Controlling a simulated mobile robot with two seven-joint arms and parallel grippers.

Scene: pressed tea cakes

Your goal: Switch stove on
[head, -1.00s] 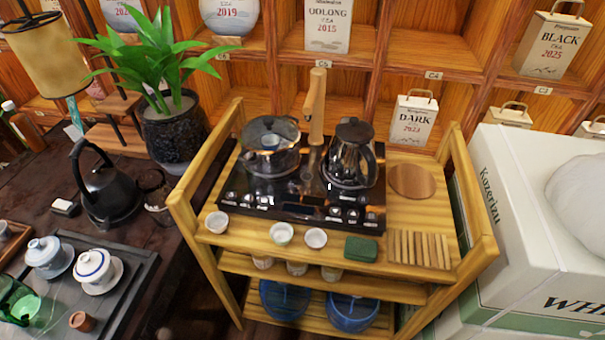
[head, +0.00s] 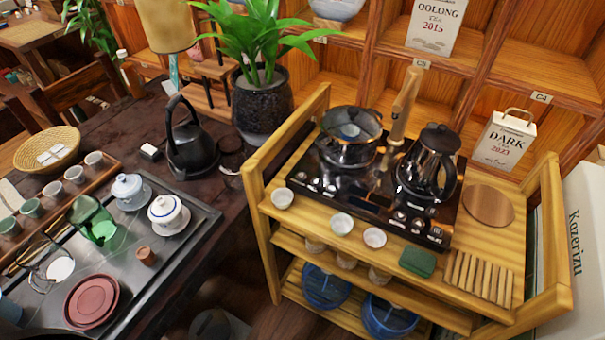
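The stove (head: 376,206) is a black glossy panel with buttons along its front edge, set on the wooden cart (head: 481,250). A glass pot with a lid (head: 349,138) sits on its left part. A dark kettle (head: 428,163) sits on its right part. A wooden-topped post (head: 404,102) stands between them. The front buttons are too small to read, and I cannot tell whether the stove is on. Neither of my grippers is in the head view.
Small cups (head: 341,223), a green block (head: 417,262) and a slatted wooden rack (head: 478,275) lie in front of the stove. A dark table with a tea tray (head: 188,236) and a black kettle (head: 190,140) is at left. A white box (head: 582,230) flanks the cart at right.

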